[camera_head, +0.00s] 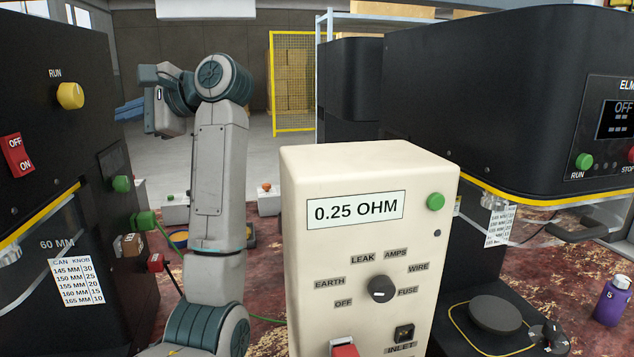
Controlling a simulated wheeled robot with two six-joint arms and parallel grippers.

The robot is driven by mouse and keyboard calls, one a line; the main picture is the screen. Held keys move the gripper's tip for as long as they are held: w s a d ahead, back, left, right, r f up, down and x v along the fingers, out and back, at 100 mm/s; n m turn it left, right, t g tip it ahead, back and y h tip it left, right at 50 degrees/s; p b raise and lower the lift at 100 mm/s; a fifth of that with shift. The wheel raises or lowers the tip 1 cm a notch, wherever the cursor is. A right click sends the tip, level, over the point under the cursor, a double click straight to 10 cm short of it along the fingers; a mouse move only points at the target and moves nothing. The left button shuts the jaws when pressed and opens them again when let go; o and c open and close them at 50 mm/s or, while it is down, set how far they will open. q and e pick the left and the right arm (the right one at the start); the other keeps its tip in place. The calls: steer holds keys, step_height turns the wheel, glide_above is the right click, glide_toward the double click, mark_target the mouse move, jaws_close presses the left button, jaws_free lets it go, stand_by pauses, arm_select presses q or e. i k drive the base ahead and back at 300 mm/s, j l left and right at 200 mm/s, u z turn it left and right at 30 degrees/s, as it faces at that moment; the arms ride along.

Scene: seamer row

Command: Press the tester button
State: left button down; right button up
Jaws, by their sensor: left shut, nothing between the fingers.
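The tester (300,270) is a cream box in the middle foreground, with a display (355,209) reading 0.25 OHM. Its round green button (435,202) is at the upper right of the face and is uncovered. Below is a black knob (381,288) among the labels OFF, EARTH, LEAK, AMPS, WIRE and FUSE; where it points is hard to tell. My left arm rises left of the tester. My left gripper (150,100) is at the upper left, small and partly hidden by its wrist, shut and empty, well away from the button. My right gripper is out of view.
A black machine (50,190) with a yellow knob and a red switch stands close at left. Another black machine (470,100) with a green RUN button stands at right, behind the tester. A purple bottle (611,299) is at lower right. A yellow mesh fence (292,85) is far behind.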

mark_target(436, 201)
steer(key=k+l, duration=0.65)
steer(key=k, duration=0.25)
